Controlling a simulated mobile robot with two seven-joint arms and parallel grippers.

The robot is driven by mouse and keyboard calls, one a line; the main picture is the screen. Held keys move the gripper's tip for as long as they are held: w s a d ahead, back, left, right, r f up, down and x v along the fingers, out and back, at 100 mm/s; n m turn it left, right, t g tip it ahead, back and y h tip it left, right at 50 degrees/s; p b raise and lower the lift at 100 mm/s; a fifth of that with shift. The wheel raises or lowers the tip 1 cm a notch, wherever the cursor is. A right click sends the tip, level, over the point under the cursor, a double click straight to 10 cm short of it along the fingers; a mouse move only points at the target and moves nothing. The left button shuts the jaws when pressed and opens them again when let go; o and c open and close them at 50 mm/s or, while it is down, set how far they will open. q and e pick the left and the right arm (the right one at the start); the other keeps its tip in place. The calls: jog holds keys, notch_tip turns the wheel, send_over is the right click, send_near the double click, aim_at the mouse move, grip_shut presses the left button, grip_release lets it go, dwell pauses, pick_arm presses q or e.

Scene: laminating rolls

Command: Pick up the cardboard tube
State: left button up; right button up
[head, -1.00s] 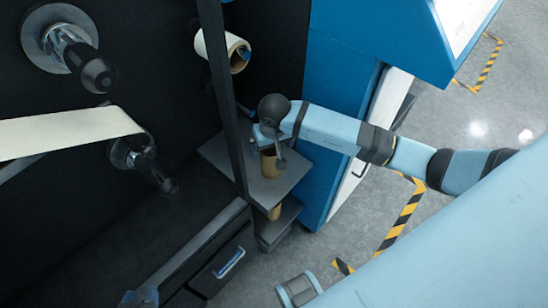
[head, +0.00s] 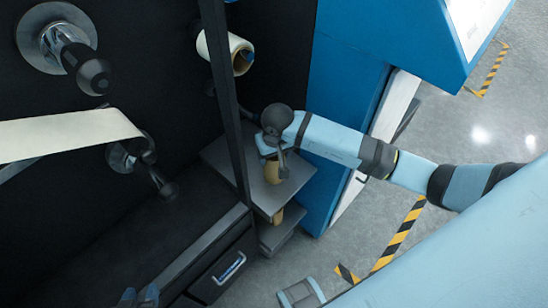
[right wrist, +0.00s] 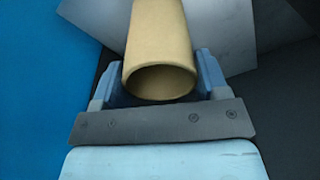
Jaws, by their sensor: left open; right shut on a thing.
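A tan, hollow cardboard tube (head: 272,173) stands on the upper grey shelf, or just above it; the head view does not show which. In the right wrist view the tube (right wrist: 158,40) sits between both blue fingers, its open end facing the camera. My right gripper (head: 269,157) is shut on the tube near its top end; it also shows in the right wrist view (right wrist: 158,68). My left gripper (head: 139,297) is open and only partly in view at the bottom edge of the head view, far from the tube.
The upper shelf (head: 228,160) has a lower shelf (head: 273,241) beneath it, with another tan piece (head: 276,215) between them. A dark upright post (head: 228,100) stands left of the tube. A cream roll (head: 238,50) hangs above. A drawer (head: 218,276) is below left.

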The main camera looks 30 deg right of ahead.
jog(key=s+d+r, duration=0.1)
jog(key=s+d, duration=0.1)
jog(key=s, duration=0.6)
jog(key=s+d+r, duration=0.2)
jog(key=s+d, duration=0.1)
jog(key=s, duration=0.6)
jog(key=shift+d+r, duration=0.2)
jog(key=shift+d, duration=0.1)
jog(key=shift+s, duration=0.15)
